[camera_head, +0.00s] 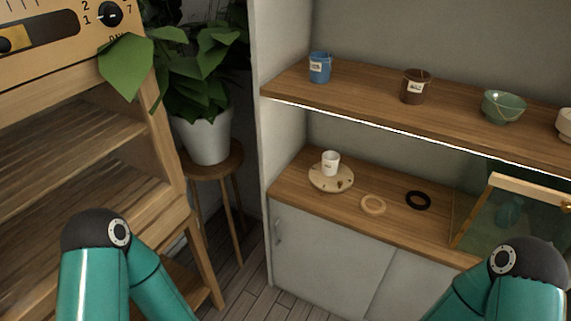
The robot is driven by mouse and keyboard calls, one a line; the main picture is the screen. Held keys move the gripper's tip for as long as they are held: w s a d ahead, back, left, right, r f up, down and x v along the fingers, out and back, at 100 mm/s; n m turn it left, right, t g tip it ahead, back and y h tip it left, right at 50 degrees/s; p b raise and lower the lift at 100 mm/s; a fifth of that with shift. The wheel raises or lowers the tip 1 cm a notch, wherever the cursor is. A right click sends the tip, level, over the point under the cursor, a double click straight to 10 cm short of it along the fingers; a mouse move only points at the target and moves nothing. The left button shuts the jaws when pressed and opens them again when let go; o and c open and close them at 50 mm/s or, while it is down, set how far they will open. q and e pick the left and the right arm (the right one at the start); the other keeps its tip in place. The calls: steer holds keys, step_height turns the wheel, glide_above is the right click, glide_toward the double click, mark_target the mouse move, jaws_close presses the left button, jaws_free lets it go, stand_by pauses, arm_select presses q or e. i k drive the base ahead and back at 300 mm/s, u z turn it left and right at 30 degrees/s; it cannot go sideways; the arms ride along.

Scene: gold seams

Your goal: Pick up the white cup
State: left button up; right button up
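The white cup (331,162) stands upright on a round beige plate (322,184) at the left of the lower wooden shelf. A small dark bit lies on the plate beside the cup. My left arm comes in at the lower left and my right arm at the lower right. Only teal links and dark joints of both arms show. Both grippers are out of the picture, and nothing of mine touches the cup or the plate.
A tan ring (373,205) and a black ring (418,200) lie right of the plate. A wood-framed glass case (508,222) stands further right. The upper shelf (360,97) above holds a blue cup (320,68), a brown cup (416,86) and a green bowl (503,107). A potted plant (205,138) stands left.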

mark_target(330, 159)
steer(key=i, duration=0.25)
steer(key=u, duration=2.35)
steer(key=k, duration=2.3)
steer(key=z, duration=0.95)
steer(key=i, duration=1)
steer(key=u, duration=0.1)
